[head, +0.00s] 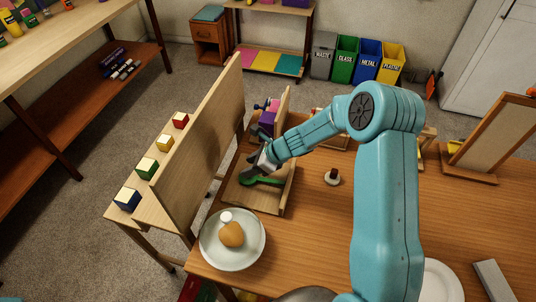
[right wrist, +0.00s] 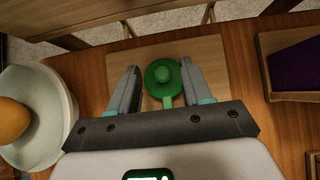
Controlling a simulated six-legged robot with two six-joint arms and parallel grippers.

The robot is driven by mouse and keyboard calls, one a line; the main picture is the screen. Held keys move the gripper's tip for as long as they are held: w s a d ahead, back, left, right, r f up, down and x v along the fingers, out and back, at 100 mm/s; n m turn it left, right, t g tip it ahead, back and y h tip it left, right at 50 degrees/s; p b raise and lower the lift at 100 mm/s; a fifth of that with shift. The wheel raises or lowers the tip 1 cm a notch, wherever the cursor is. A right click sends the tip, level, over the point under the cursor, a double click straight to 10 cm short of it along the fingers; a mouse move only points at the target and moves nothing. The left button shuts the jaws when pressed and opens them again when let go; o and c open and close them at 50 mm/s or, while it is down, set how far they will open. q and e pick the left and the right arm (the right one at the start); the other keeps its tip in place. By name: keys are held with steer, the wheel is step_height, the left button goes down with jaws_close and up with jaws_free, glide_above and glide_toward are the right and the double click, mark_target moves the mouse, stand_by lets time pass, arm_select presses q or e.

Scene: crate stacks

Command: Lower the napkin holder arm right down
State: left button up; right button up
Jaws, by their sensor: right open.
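The napkin holder is a wooden base (head: 262,200) with a low upright side on the table. Its green arm (head: 268,181) lies low over the base in the head view; I cannot tell whether it touches. In the right wrist view the arm ends in a round green disc with a knob (right wrist: 163,75). My right gripper (head: 258,170) is open, and it also shows in the right wrist view (right wrist: 157,82) with one finger on each side of the green disc. The fingers look apart from the disc. My left gripper is not in view.
A tall wooden board (head: 205,140) stands close left of the holder. A white plate (head: 245,257) with a brown round thing (head: 231,234) is in front. A purple item (head: 268,118) stands behind.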

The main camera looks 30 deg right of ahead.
steer(key=p+v, duration=0.1)
steer(key=v, duration=1.2)
steer(key=shift+r, duration=0.15)
steer(key=shift+s, duration=0.1)
